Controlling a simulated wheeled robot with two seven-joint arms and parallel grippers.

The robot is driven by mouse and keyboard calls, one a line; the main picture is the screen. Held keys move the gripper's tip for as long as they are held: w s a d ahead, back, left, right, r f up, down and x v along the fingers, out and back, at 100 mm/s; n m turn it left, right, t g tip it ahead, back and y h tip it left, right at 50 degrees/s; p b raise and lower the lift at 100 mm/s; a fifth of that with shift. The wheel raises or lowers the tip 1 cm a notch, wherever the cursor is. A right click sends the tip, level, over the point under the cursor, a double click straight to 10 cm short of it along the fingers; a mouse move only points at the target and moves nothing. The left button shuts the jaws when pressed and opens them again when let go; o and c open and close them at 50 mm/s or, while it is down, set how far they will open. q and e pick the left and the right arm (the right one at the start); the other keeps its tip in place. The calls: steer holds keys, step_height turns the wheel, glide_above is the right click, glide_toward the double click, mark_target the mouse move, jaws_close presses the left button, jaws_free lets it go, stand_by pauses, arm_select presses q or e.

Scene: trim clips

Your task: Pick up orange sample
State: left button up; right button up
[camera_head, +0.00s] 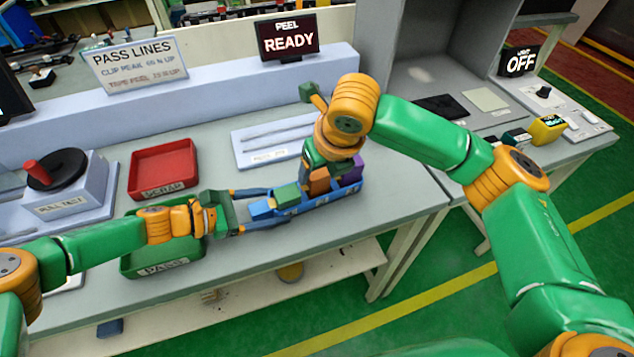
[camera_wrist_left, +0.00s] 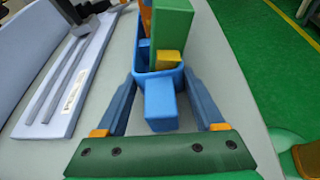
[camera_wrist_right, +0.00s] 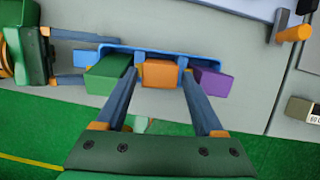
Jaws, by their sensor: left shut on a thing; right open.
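The orange sample (camera_head: 319,182) stands in a blue rack (camera_head: 318,203), between a green block (camera_head: 287,195) and a purple block (camera_head: 350,169). My right gripper (camera_head: 332,166) is above the rack, pointing down and open. In the right wrist view the orange sample (camera_wrist_right: 160,74) lies between its fingertips, with the green block (camera_wrist_right: 108,76) to the left and the purple block (camera_wrist_right: 211,82) to the right. I cannot tell whether the fingers touch it. My left gripper (camera_head: 270,207) is shut on the near end of the blue rack (camera_wrist_left: 158,84), one finger on each side.
A red scrap tray (camera_head: 163,168) and a green pass tray (camera_head: 160,262) are on the bench left of the rack. A pale fixture plate (camera_head: 275,142) lies behind it. The bench's front edge is close to the rack. A small orange-handled item (camera_wrist_right: 295,33) shows in the right wrist view.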

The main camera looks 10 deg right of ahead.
steer(key=shift+x, duration=1.15)
jaws_close()
step_height(320, 180, up, 10)
steer(key=shift+r, duration=0.1)
arm_select(q)
steer(key=o, duration=1.4)
steer(key=shift+w+f, duration=0.1)
arm_select(e)
steer(key=shift+w, duration=0.1)
arm_select(q)
steer(key=shift+a, duration=0.1)
steer(key=v, duration=1.1)
steer(key=shift+a, duration=0.35)
